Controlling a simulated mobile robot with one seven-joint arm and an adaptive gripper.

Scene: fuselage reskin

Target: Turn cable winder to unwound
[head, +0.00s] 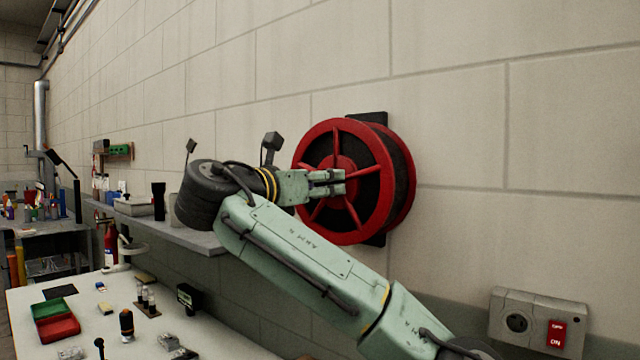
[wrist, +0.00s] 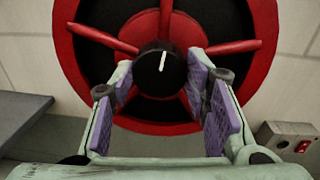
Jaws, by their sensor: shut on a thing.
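The cable winder (head: 388,185) is a red spoked reel with dark cable, mounted upright on the wall. In the wrist view its black hub (wrist: 157,74) carries a white mark that points nearly straight up, leaning slightly right. My gripper (head: 343,181) reaches in from the left in front of the reel's middle. In the wrist view my gripper (wrist: 160,82) has its purple-padded fingers spread to either side of the hub, shut on the winder's middle. The exact contact of the pads with the hub is hard to make out.
A grey wall shelf (head: 190,236) runs left of the winder, with a black flashlight (head: 158,201) on it. A switch box (head: 538,322) is on the wall at lower right. Below is a white table (head: 95,325) with a red and green tray (head: 55,327) and small items.

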